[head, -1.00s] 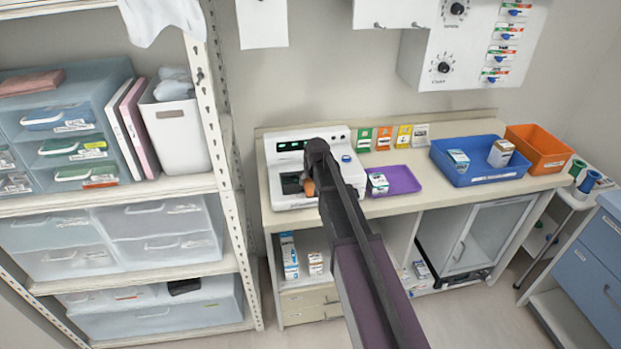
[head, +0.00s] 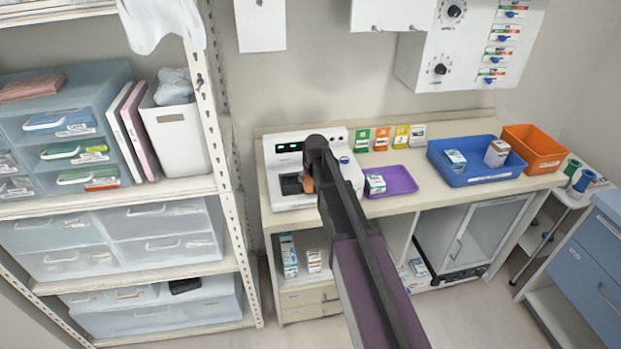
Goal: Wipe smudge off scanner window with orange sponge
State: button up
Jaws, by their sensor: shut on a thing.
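The white scanner (head: 281,150) stands at the left end of the counter. Its dark window (head: 291,185) shows on the top, left of my arm. My gripper (head: 309,180) is over the right part of the scanner, mostly hidden behind my own arm. A small piece of the orange sponge (head: 308,185) shows at the gripper, at the right edge of the window. My gripper is shut on it. I cannot tell whether the sponge touches the window. No smudge can be made out on the visible part of the window.
A purple tray (head: 402,184) with a small box stands right of the scanner. A blue bin (head: 470,176) with boxes and an orange bin (head: 545,154) stand further right. A shelf rack (head: 215,140) rises close on the left. Coloured cards (head: 382,138) stand behind the tray.

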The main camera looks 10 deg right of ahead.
jog(key=shift+r+p, duration=1.45)
jog(key=shift+r, duration=0.35)
jog(key=shift+r+p, duration=1.5)
jog(key=shift+p, duration=0.05)
